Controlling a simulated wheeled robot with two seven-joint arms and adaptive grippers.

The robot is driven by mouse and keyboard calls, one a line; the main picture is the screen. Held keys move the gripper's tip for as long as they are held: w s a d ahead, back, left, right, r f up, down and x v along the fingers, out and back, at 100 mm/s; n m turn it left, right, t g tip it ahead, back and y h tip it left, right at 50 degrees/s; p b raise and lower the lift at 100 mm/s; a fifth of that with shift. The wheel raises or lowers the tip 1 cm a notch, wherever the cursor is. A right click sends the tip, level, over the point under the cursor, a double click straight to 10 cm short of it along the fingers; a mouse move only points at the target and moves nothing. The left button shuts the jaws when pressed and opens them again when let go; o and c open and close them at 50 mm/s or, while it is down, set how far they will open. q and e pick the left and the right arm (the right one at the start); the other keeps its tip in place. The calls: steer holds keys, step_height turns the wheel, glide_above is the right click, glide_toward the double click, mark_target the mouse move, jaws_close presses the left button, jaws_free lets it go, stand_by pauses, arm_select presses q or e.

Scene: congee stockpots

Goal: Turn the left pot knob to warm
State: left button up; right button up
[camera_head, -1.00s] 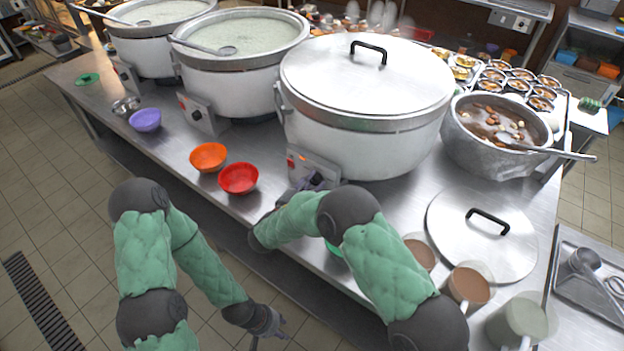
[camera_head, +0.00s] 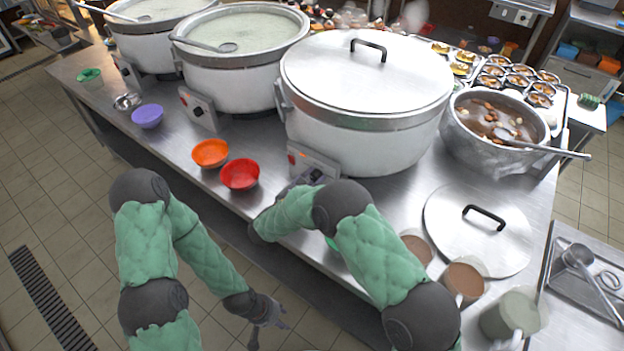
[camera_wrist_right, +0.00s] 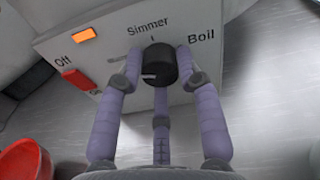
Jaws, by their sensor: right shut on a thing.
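The right-hand lidded pot (camera_head: 365,110) has a control box (camera_head: 312,162) at its front, where my right gripper (camera_head: 302,184) is. In the right wrist view the black knob (camera_wrist_right: 160,62) sits between the fingertips of my right gripper (camera_wrist_right: 158,70), which is shut on it. A pale mark on the knob lies toward the left. "Off", "Simmer" and "Boil" are legible; another label is partly hidden by a finger. The middle pot (camera_head: 240,75) and far-left pot (camera_head: 160,50) are open, with ladles. My left gripper (camera_head: 268,314) hangs over the floor; its opening is unclear.
The panel has an orange light (camera_wrist_right: 83,34) and a red switch (camera_wrist_right: 80,80). A red bowl (camera_head: 240,174) and orange bowl (camera_head: 210,153) stand left of my right gripper. Brown mugs (camera_head: 463,281) and a loose lid (camera_head: 478,235) lie to the right.

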steer(key=o, duration=1.1)
steer(key=shift+o, duration=0.2)
steer(key=v, duration=0.7)
steer(key=shift+s, duration=0.2)
steer(key=shift+a+r, duration=0.1)
steer(key=shift+a, duration=0.05)
